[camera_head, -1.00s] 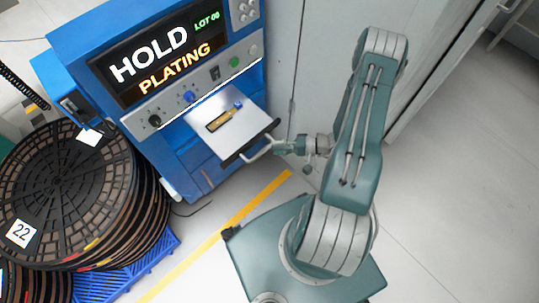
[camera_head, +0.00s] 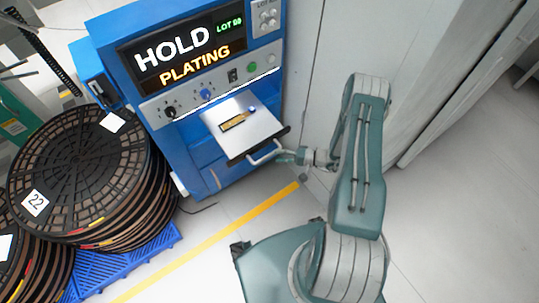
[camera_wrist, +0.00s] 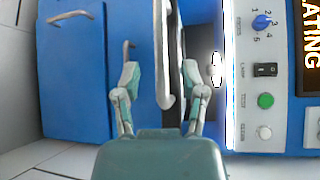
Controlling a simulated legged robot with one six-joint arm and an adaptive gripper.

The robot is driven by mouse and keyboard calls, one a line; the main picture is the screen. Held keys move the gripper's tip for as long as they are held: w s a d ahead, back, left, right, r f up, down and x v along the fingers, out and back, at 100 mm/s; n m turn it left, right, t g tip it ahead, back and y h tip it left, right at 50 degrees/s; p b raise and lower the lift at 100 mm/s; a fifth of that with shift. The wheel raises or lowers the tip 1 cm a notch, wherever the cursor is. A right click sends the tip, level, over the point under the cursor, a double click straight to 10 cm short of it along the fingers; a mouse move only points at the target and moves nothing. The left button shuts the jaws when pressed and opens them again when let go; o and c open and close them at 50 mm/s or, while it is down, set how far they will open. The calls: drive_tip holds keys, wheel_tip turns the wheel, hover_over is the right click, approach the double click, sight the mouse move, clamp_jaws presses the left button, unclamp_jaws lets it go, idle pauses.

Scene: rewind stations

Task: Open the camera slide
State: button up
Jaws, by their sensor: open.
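The camera slide (camera_head: 262,122) is a pale flat tray on the front of the blue machine, with a small gold-coloured part (camera_head: 237,122) on it. It stands out from the machine front. Its grey bar handle (camera_head: 264,155) is at the dark front edge. My gripper (camera_head: 285,156) is at the handle's right end. In the wrist view my gripper (camera_wrist: 160,77) is open, its fingers on either side of the handle (camera_wrist: 163,45). The right finger is near the slide's edge. I cannot tell whether either finger touches the handle.
The blue machine (camera_head: 190,150) shows HOLD PLATING above knobs and buttons. Lower handles (camera_wrist: 72,16) show in the wrist view. Stacked reels (camera_head: 80,165) on a blue pallet (camera_head: 125,262) stand at left. A grey cabinet (camera_head: 330,50) is at right. Floor with a yellow line (camera_head: 215,238) is clear.

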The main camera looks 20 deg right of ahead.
sight(269, 155)
drive_tip(key=shift+x, duration=2.1)
clamp_jaws()
drive_tip(key=shift+s, duration=0.1)
drive_tip(key=s, duration=0.1)
drive_tip(key=s+d, duration=0.1)
drive_tip(key=s, duration=0.2)
drive_tip(key=shift+s+d, duration=0.15)
drive_tip(key=shift+d, duration=0.1)
unclamp_jaws()
drive_tip(key=shift+a+f, duration=0.1)
drive_tip(key=shift+a, duration=0.1)
